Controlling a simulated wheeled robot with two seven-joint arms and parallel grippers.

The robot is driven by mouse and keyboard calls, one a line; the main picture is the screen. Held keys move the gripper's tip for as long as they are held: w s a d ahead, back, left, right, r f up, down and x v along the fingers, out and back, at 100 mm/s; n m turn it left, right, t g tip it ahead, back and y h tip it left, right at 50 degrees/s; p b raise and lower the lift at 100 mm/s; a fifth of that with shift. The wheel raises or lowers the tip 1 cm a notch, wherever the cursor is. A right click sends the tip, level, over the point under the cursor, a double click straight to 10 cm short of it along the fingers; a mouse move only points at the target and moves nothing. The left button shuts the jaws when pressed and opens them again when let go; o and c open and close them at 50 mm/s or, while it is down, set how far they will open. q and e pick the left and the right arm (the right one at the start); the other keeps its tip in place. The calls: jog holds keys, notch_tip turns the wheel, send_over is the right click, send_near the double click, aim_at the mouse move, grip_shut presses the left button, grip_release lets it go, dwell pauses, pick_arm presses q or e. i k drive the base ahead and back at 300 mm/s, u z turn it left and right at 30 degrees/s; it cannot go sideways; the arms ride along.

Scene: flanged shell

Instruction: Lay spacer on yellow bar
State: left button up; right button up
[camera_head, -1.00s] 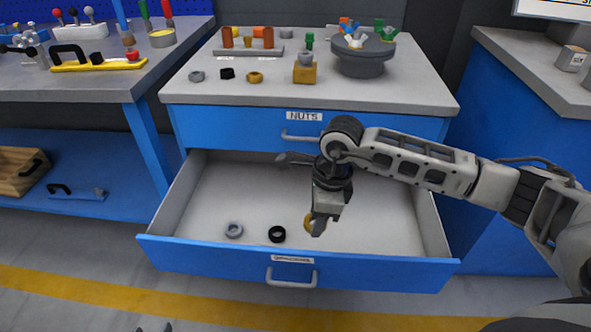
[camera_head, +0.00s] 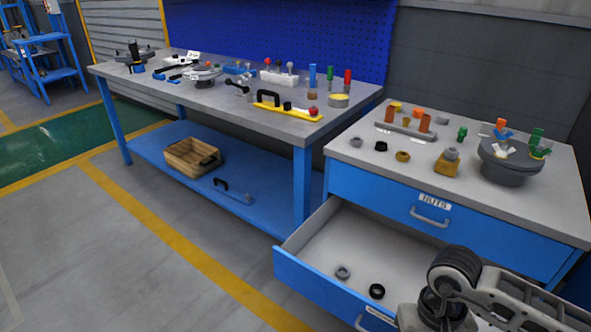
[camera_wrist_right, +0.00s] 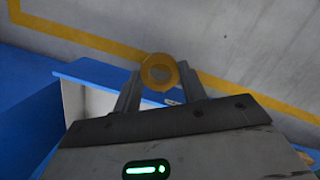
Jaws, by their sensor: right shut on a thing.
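My right gripper (camera_wrist_right: 158,78) is shut on a gold ring-shaped spacer (camera_wrist_right: 174,70), held between its fingertips in the right wrist view. In the head view only my right wrist and forearm show at the bottom right; the fingers and held spacer are out of frame. The yellow bar (camera_head: 283,107) lies near the front edge of the left workbench, at its right end. It carries a black handle, a small black part and a red knob. The held spacer is well away from the bar. My left gripper is not in view.
The open drawer (camera_head: 300,264) holds a grey ring (camera_head: 342,272) and a black ring (camera_head: 377,291). The cabinet top (camera_head: 345,165) bears small rings, a yellow block and a round grey stand (camera_head: 508,168). A black-and-white clamp fixture and other items crowd the workbench (camera_head: 215,102).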

aim_at(300, 113)
jog(key=u, duration=1.55)
jog(key=i, duration=1.3)
